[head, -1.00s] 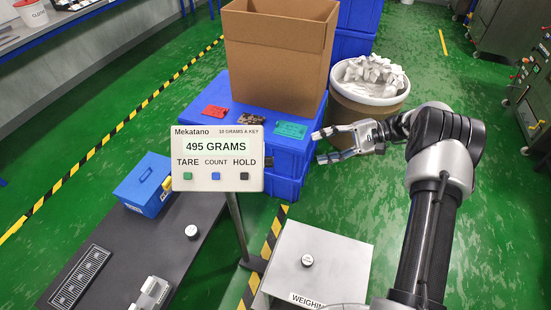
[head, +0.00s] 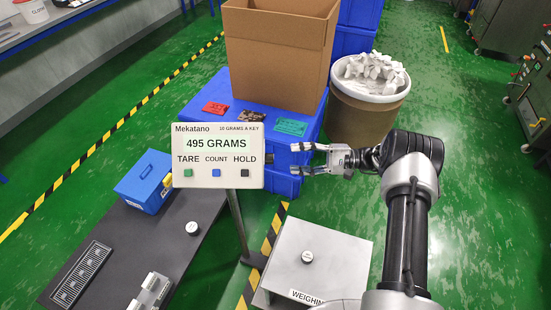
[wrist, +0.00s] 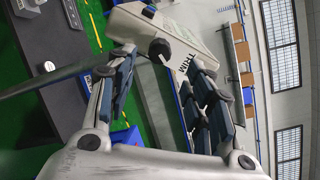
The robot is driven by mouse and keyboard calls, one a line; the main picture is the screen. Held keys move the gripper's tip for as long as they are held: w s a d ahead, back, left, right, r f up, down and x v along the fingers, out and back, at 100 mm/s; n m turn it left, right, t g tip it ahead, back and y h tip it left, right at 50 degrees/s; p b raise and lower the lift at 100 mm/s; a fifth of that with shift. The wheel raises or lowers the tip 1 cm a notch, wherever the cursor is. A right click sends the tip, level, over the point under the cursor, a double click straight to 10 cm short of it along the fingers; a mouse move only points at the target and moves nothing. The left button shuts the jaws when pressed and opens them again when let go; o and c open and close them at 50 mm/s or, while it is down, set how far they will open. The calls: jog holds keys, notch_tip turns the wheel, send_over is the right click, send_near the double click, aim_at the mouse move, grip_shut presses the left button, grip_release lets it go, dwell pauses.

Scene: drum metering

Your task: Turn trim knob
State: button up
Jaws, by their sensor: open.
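The trim knob (wrist: 160,48) is black and round with a pale pointer mark, on the side of the pale display box beside the printed word TRIM. In the head view the knob (head: 268,158) is a small dark shape at the right edge of the display box (head: 218,157), which reads 495 GRAMS. My gripper (head: 298,159) is open and empty, a short way right of the knob, fingers pointing at it. In the wrist view the knob shows between the fingertips of my gripper (wrist: 158,57); the fingers are apart from it.
The display box stands on a thin post (head: 239,225). Behind are blue crates (head: 195,115) with coloured cards and a cardboard box (head: 275,55). A drum (head: 365,115) of white pieces stands behind my arm.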

aim_at(269, 159)
jog(key=a, duration=0.7)
jog(key=shift+a+b, duration=0.2)
jog(key=shift+b, duration=0.1)
jog(key=shift+w, duration=0.1)
jog(key=shift+c, duration=0.4)
jog(key=c, duration=1)
jog(key=shift+c, duration=0.2)
jog(key=shift+m, duration=0.3)
jog(key=shift+m+b, duration=0.5)
jog(key=shift+m, duration=2.1)
jog(key=o, duration=1.1)
